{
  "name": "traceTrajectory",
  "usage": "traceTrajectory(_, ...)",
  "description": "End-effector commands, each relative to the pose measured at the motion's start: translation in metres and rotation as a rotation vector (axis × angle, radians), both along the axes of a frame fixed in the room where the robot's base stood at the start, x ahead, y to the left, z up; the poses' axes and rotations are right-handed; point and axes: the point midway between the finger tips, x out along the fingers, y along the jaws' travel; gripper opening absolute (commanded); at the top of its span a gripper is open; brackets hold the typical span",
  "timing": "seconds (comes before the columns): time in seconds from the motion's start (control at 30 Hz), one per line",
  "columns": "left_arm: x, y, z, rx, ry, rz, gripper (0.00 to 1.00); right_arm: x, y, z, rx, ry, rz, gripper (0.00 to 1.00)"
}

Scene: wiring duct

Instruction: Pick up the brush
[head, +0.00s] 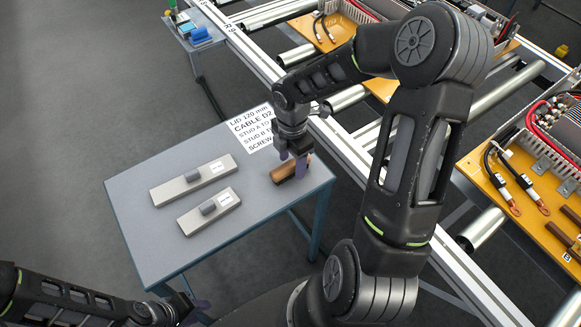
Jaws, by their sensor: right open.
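The brush (285,173) looks like a small brown wooden block with a dark part, lying near the right end of the grey table. My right gripper (293,165) is pointed down right at it, with its fingers about the brush's far end; whether they touch it cannot be made out. The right gripper is open. It hides part of the brush. My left gripper (196,307) is low in the picture, in front of the table's near edge and away from the brush. Its fingers are too small and dark to tell their opening.
A printed sheet (250,128) is at the table's far edge. A roller conveyor (400,250) with wired orange panels (497,180) runs along the right.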

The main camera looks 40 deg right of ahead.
Motion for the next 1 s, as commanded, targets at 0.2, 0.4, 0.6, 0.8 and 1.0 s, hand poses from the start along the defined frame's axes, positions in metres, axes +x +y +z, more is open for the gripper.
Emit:
traceTrajectory(0.2, 0.0000, 0.0000, -0.0010, 0.000, 0.000, 0.000, 0.36, 0.0002, 0.0000, -0.0131, 0.000, -0.001, 0.000, 0.55)
traceTrajectory(0.4, 0.0000, 0.0000, -0.0009, 0.000, 0.000, 0.000, 0.36, 0.0002, -0.0001, -0.0128, 0.000, -0.001, 0.000, 0.55)
traceTrajectory(0.6, 0.0000, 0.0000, -0.0010, 0.000, 0.000, 0.000, 0.36, 0.0002, -0.0001, -0.0126, 0.000, -0.001, 0.000, 0.55)
traceTrajectory(0.8, 0.0000, 0.0000, -0.0009, 0.000, 0.000, 0.000, 0.36, 0.0002, -0.0001, -0.0125, 0.000, -0.001, 0.000, 0.48)
traceTrajectory(1.0, 0.0000, 0.0000, -0.0010, 0.000, 0.000, 0.000, 0.36, 0.0002, -0.0001, -0.0125, 0.000, -0.001, 0.000, 0.32)
